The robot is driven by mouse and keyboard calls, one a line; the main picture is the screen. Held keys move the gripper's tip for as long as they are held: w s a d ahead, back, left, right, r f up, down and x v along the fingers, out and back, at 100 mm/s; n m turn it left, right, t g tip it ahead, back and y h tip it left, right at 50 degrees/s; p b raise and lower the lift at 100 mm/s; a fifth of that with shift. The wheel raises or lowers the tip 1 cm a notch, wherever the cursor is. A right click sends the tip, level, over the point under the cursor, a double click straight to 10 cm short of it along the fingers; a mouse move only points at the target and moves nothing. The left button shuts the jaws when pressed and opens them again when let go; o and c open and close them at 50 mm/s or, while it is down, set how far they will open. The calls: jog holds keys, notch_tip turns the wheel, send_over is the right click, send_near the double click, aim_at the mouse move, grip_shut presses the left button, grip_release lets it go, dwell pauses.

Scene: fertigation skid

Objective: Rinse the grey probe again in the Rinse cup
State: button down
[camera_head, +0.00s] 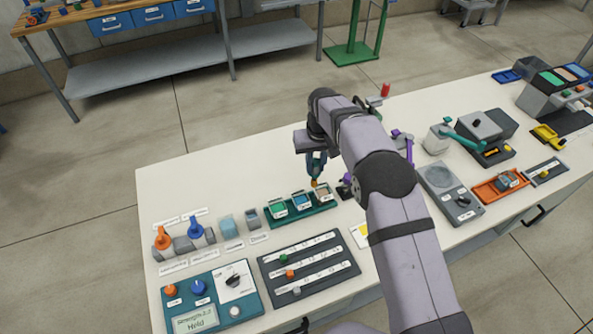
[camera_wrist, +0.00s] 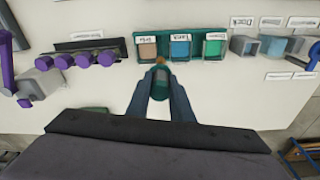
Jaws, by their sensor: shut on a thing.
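My gripper (camera_wrist: 160,88) is shut on a small probe (camera_wrist: 160,70) with a dark grey-green body and an orange tip. In the head view, my gripper (camera_head: 316,172) holds it above the table, close to the tan end of the teal cup rack (camera_head: 306,219). The rack has three cups: green (camera_head: 279,209), blue (camera_head: 301,201) and tan (camera_head: 322,192). In the wrist view, the probe's tip is near the rack's edge, between the tan cup (camera_wrist: 147,50) and the blue cup (camera_wrist: 180,49). Its height over the rack is unclear. The cup labels are too small to read surely.
A grey dock block (camera_wrist: 244,46) stands beside the green cup. A dark holder with several purple knobs (camera_wrist: 84,60) is on the rack's other side. A teal control panel (camera_head: 208,300) and a dark slider panel (camera_head: 309,267) lie nearer. Bare table lies behind the rack.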

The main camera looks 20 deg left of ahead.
jog(key=s+a+n, duration=0.5)
jog(key=s+a, duration=1.5)
jog(key=s, duration=0.1)
jog(key=shift+f, duration=0.2)
jog(key=shift+a+f, duration=0.1)
notch_tip(320, 180, down, 8)
jog(key=b, duration=0.5)
jog(key=shift+r, duration=0.3)
jog(key=shift+r+p, duration=0.35)
jog(key=shift+r, duration=0.3)
jog(key=shift+f, duration=0.2)
jog(key=shift+f+b, duration=0.55)
jog(key=shift+f, duration=0.1)
